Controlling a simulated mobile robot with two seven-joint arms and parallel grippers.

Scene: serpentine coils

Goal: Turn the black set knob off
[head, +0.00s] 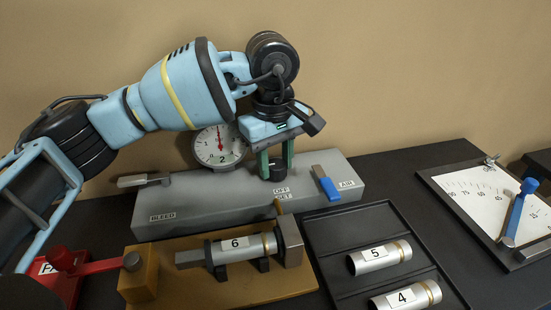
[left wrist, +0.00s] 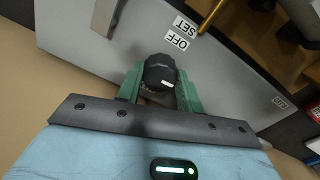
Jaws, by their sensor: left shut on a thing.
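The black set knob (head: 278,170) stands on the top of a grey box, by the labels OFF and SET. My left gripper (head: 276,165) reaches down from above with its green fingers on both sides of the knob, shut on it. In the left wrist view the knob (left wrist: 160,72) sits between the green fingers (left wrist: 158,88). A white mark on the knob's face points to the right, not straight at either label. The OFF label (left wrist: 178,42) and SET label lie just beyond the knob. My right gripper is not in view.
The grey box (head: 200,205) also carries a dial gauge (head: 218,146), a BLEED lever (head: 140,180) and a blue AIR lever (head: 327,184). In front are a wooden fixture with cylinder 6 (head: 239,245) and a black tray (head: 330,232) with cylinders 5 and 4.

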